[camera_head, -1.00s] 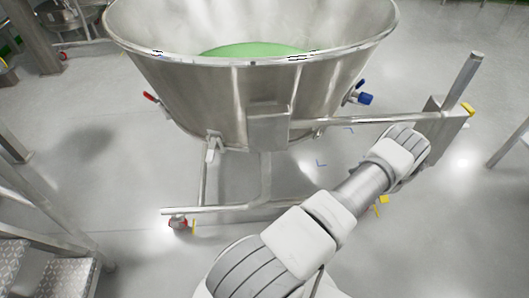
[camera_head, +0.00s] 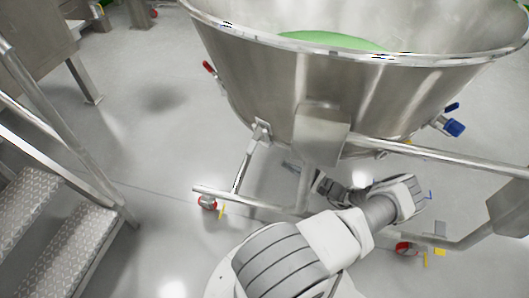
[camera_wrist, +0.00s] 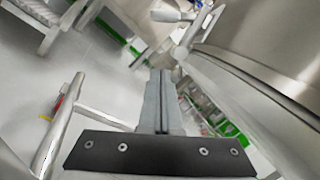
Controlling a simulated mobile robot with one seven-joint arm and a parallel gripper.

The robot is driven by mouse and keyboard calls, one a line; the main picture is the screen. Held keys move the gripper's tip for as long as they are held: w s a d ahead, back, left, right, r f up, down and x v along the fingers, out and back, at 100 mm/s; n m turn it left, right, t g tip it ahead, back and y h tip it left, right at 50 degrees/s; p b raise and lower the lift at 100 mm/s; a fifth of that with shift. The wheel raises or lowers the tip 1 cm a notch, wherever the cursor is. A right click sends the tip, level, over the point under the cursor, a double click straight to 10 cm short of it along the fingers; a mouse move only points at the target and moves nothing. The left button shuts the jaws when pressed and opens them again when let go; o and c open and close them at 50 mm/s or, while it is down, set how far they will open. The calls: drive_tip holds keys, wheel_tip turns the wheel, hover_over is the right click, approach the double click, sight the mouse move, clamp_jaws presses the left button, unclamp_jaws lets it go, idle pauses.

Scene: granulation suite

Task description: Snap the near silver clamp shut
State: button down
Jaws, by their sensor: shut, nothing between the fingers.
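A small silver fitting (camera_head: 262,131) sits on the lower left side of the steel bowl (camera_head: 265,85). It may be the near clamp, but whether it is open or shut I cannot tell. In the wrist view a silver fitting (camera_wrist: 172,14) shows at the top centre, beyond my fingertips and apart from them. My gripper (camera_wrist: 161,75) is shut and empty, its fingers pressed together.
A steel box (camera_head: 321,132) and a horizontal bar (camera_head: 440,155) lie above my arm. Metal steps (camera_head: 65,245) stand at left. Floor between steps and frame is clear.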

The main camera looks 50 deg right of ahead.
sight(255, 141)
drive_tip(key=w+a+r+b, duration=0.1)
drive_tip(key=w+a+r, duration=0.4)
drive_tip(key=w, duration=0.4)
drive_tip(key=shift+w+b, duration=0.2)
drive_tip(key=shift+b, duration=0.2)
drive_tip(key=shift+s+a+r+m+h+p, duration=0.15)
drive_tip(key=shift+a+r+m+p, duration=0.15)
drive_tip(key=shift+a+m+p, duration=0.15)
drive_tip(key=shift+w+a+r+m+h+p, duration=0.15)
drive_tip(key=shift+a+r+m+p, duration=0.1)
drive_tip(key=shift+a+m+p, duration=0.2)
drive_tip(key=shift+s+d+f, duration=0.1)
